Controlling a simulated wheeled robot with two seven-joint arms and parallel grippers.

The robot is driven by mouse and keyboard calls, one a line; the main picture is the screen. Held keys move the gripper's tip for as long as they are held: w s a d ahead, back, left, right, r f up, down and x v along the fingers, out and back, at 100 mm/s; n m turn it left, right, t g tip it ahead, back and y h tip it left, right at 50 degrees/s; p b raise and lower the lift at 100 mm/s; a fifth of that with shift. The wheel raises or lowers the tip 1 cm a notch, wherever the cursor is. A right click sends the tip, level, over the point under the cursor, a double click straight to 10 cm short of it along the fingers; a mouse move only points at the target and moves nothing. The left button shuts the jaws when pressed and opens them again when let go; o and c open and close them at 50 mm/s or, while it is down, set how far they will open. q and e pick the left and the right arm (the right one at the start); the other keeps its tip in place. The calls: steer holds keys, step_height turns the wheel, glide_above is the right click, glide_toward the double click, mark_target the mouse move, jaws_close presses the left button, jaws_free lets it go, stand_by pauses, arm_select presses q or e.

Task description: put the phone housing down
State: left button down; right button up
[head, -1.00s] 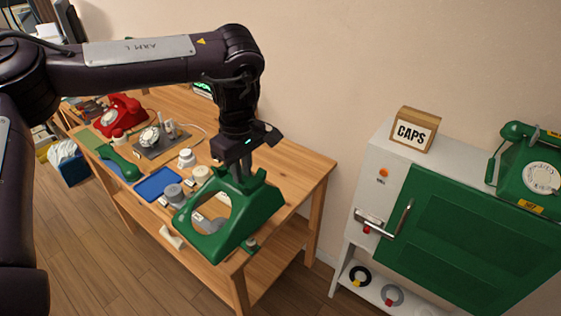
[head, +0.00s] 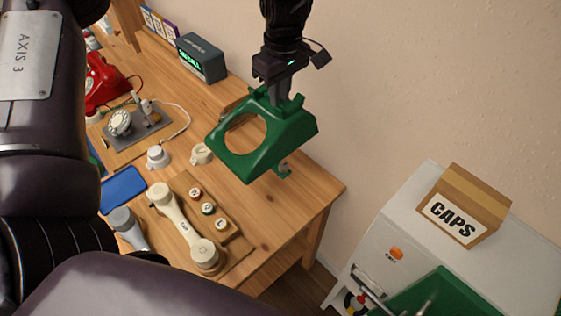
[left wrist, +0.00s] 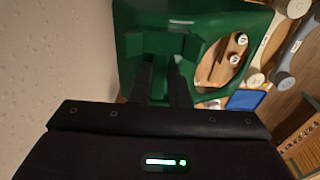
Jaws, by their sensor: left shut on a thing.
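The green phone housing (head: 262,138) is an empty shell with a round opening. In the head view it hangs over the right back part of the wooden table (head: 310,190). My left gripper (head: 283,100) comes down from above and is shut on the housing's top, between its cradle prongs. The left wrist view also shows the housing (left wrist: 200,22) in front of the fingers. Whether its lower edge touches the table I cannot tell. My right gripper is not in view.
A cream handset (head: 182,225) and a board of round keys lie in front of the housing. A blue tray (head: 123,190), white knobs and a grey dial fixture (head: 135,122) are to the left. A CAPS box (head: 463,205) stands on the white cabinet. The table's right corner is bare.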

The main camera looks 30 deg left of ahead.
arm_select(q)
steer(key=shift+f, duration=0.9)
step_height(320, 180, down, 18)
steer(key=b, duration=0.3)
steer(key=shift+b, duration=0.35)
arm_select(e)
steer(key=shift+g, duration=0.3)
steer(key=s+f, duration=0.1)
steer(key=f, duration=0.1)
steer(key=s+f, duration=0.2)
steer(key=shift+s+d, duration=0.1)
arm_select(q)
steer(key=shift+s, duration=0.1)
steer(key=c, duration=1.4)
jaws_free()
steer(key=shift+o, duration=0.2)
